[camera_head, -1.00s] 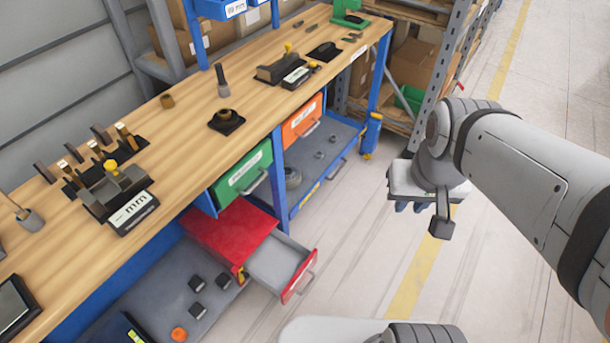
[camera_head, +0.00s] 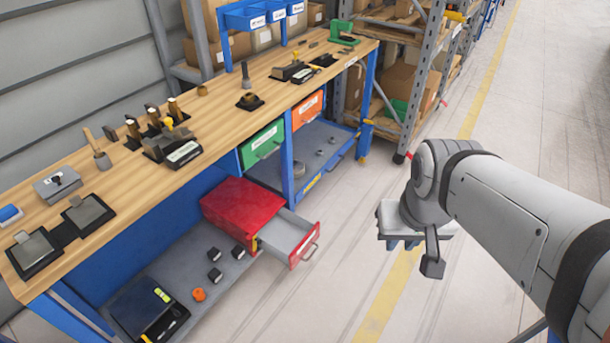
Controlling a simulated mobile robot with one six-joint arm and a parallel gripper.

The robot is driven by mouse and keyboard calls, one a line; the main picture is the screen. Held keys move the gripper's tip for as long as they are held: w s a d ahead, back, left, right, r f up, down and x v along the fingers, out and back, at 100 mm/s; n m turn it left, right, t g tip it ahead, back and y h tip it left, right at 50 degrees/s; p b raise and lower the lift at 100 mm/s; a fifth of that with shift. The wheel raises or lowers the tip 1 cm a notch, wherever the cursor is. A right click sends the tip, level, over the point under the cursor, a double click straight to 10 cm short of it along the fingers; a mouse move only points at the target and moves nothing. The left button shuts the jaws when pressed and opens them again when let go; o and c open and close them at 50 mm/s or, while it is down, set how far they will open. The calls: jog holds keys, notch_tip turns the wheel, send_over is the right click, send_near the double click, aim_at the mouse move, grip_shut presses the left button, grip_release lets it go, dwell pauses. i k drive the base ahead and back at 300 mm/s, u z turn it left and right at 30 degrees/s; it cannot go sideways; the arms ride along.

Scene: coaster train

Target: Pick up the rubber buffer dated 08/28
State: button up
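Several small black blocks with pale faces lie on the grey lower shelf under the workbench. One black block (camera_head: 214,254) is at the back, another black block (camera_head: 238,251) is beside the red drawer unit, and a third black block (camera_head: 215,275) is nearer the front. They may be the rubber buffers, but no date is readable, so I cannot tell which is dated 08/28. My gripper (camera_head: 403,243) hangs over the floor to the right of the bench, far from the blocks. Its bluish fingertips point down. It appears empty, and its opening is too small to judge.
An open, empty-looking red drawer (camera_head: 303,247) juts out right of the blocks. An orange round object (camera_head: 199,294) and a dark case (camera_head: 150,304) are also on the lower shelf. The wooden benchtop (camera_head: 215,122) holds tools above. The floor (camera_head: 330,300) in front is clear.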

aim_at(214, 254)
jog(key=u, duration=0.4)
jog(key=i, duration=1)
jog(key=u, duration=0.35)
jog(key=k, duration=1.05)
jog(key=u, duration=0.6)
